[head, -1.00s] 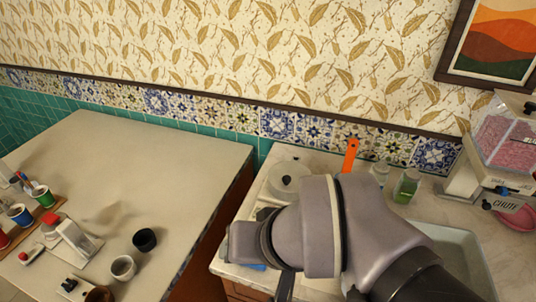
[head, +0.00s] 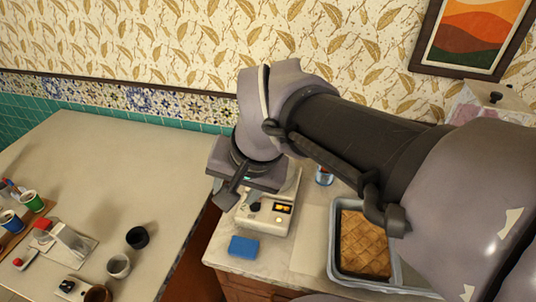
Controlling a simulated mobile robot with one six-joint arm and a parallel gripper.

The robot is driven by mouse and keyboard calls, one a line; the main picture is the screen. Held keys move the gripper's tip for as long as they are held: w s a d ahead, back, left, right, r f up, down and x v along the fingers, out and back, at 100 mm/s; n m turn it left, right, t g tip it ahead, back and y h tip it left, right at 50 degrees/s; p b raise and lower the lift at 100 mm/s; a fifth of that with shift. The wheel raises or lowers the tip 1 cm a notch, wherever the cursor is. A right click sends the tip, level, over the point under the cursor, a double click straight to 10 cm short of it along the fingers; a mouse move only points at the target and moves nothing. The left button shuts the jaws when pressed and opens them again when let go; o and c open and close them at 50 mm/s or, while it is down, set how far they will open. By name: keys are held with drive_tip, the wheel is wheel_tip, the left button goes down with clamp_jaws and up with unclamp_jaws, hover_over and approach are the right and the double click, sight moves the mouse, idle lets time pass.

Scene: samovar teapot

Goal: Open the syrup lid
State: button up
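A cream-coloured appliance (head: 265,222) with a small lit orange display and a dark knob stands on the right counter. My gripper (head: 228,196) is over its left side, and my wrist and arm cover its upper part. No syrup lid can be made out now; whatever is on top of the appliance is hidden behind my arm. Whether my gripper touches the appliance, and how its fingers stand, cannot be told.
A blue sponge (head: 243,246) lies at the counter's front edge. A grey tray (head: 336,240) of baked squares (head: 364,245) is to the right. A dark cup (head: 139,238) and a light cup (head: 118,265) stand on the left table (head: 130,160), whose back is clear.

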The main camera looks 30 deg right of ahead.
drive_tip(key=w+d+r+m+g+p, duration=0.25)
drive_tip(key=w+d+m+p, duration=0.5)
drive_tip(key=w+d, duration=0.6)
drive_tip(key=w+d+f+m+g+h+p, duration=0.1)
drive_tip(key=w+d+f+m+g+p, duration=0.15)
drive_tip(key=w+d+f, duration=0.3)
drive_tip(key=f+b, duration=0.1)
drive_tip(key=f, duration=0.4)
drive_tip(key=f+b, duration=0.1)
drive_tip(key=f, duration=0.5)
drive_tip(key=f+b, duration=0.1)
drive_tip(key=f, duration=0.5)
drive_tip(key=shift+s+a+f, duration=0.15)
drive_tip(key=shift+s, duration=0.2)
clamp_jaws()
